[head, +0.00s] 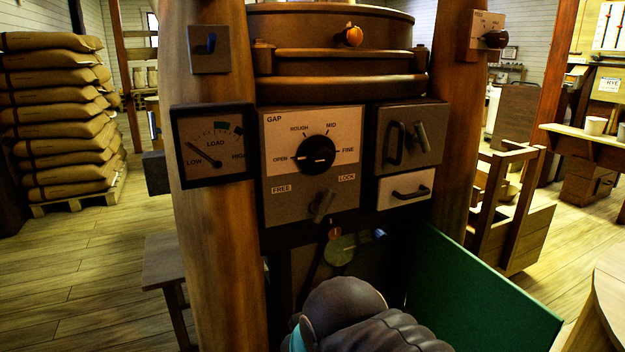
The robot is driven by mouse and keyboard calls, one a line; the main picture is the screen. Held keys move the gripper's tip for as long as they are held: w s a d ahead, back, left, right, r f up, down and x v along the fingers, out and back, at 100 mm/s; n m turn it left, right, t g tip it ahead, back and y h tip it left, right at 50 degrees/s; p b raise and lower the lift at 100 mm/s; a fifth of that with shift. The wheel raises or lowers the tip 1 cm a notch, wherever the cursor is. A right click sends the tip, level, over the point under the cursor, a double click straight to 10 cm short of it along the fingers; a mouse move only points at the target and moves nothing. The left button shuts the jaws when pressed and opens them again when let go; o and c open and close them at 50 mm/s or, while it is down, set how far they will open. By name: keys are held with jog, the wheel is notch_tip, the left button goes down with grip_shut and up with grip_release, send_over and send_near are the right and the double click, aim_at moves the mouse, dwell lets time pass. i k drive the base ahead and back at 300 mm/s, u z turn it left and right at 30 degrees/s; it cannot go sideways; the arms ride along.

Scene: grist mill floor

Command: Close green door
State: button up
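The green door (480,290) stands open at the lower right of the mill's machine. It swings out from below the white drawer panel (404,188), and its flat green face is toward me. My dark grey arm (375,320) covers the bottom middle, in front of the dark opening left of the door. My gripper does not show. The door's lower edge is cut off by the frame, and no handle on it is visible.
A dial panel (311,160), a load gauge (213,145) and a lidded grey box (409,140) sit above the opening. Wooden posts flank the machine. A small bench (172,262) is at left, a wooden cart (510,225) at right.

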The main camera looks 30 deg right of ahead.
aim_at(467, 303)
jog(key=z, duration=0.6)
jog(key=k, duration=1.3)
jog(key=z, duration=0.55)
jog(key=i, duration=0.5)
jog(key=z, duration=0.6)
jog(key=i, duration=0.85)
jog(key=u, duration=0.4)
